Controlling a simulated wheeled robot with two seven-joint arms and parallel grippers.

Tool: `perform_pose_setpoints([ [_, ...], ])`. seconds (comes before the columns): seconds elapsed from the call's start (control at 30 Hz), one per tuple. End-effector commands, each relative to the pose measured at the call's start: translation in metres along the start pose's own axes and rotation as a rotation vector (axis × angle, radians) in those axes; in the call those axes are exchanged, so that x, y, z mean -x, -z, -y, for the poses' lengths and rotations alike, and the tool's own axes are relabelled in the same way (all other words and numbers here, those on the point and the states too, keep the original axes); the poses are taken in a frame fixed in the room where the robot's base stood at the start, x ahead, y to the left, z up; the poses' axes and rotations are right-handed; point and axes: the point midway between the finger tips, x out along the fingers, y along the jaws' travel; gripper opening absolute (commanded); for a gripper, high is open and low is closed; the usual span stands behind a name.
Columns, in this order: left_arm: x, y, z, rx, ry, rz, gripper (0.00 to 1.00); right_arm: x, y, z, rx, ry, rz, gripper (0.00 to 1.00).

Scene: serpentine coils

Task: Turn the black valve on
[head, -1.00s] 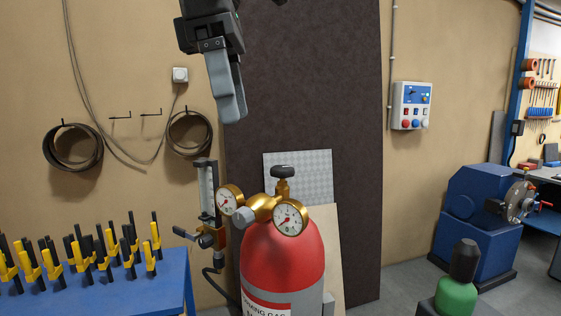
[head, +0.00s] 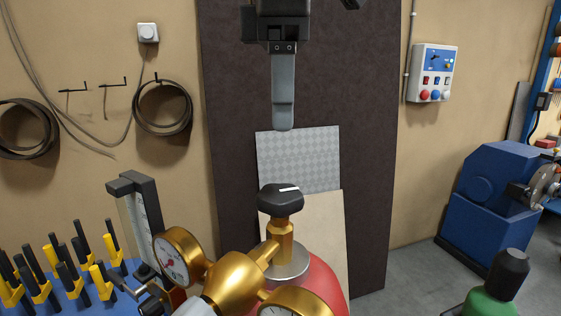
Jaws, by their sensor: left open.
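The black valve (head: 281,200) is a dark knob with a white mark on its top. It sits on a brass stem above the red gas cylinder (head: 326,285), near the middle of the head view. My left gripper (head: 283,125) hangs straight above the valve, fingers pointing down, apart from it and empty. Only one finger shows clearly, as the jaw is seen edge-on; it is open. My right gripper is not in view.
A brass regulator (head: 235,283) with a round gauge (head: 172,257) and a flowmeter (head: 139,220) stand left of the valve. A blue rack of clamps (head: 75,287) is at lower left. A green cylinder (head: 492,301) stands at lower right.

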Motion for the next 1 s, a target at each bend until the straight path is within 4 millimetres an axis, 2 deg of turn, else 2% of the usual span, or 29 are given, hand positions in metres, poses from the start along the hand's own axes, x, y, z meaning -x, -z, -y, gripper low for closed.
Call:
perform_pose_setpoints([
  [0.27, -0.002, 0.001, 0.005, 0.003, -0.002, 0.002, 0.74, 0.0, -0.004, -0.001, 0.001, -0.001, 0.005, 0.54],
  [0.37, -0.014, 0.001, 0.002, 0.002, 0.003, 0.003, 0.74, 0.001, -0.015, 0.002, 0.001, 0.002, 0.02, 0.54],
  [0.57, -0.052, 0.001, 0.0, -0.001, 0.007, 0.002, 0.74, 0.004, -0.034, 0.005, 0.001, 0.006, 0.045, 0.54],
  [0.67, -0.071, 0.001, 0.0, -0.001, 0.007, 0.002, 0.74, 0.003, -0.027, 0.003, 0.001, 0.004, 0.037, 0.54],
  [0.87, -0.097, 0.001, 0.0, -0.002, 0.003, 0.0, 0.74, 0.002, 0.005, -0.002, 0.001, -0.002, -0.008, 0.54],
  [1.0, -0.105, 0.0, 0.001, -0.001, 0.001, 0.001, 0.74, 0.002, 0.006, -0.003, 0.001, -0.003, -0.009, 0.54],
])
